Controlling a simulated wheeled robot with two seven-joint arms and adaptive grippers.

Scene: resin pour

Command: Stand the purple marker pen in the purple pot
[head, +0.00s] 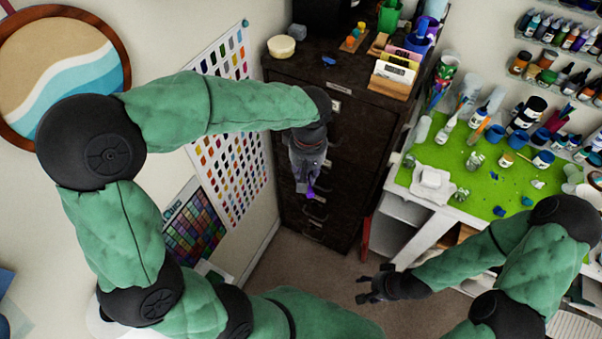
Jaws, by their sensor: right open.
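My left gripper (306,188) hangs pointing down in front of the dark drawer cabinet. A small purple piece, which looks like the purple marker pen (312,191), shows between its fingers; most of it is hidden by the gripper. My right gripper (364,288) is open and empty, low over the floor in front of the white bench.
The dark cabinet (345,125) carries a green pot (389,15), a blue pot (420,36), a card holder (390,86) and a round cream tin (281,46). The white bench has a green mat (440,157) crowded with bottles. The cabinet's front left top is mostly clear.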

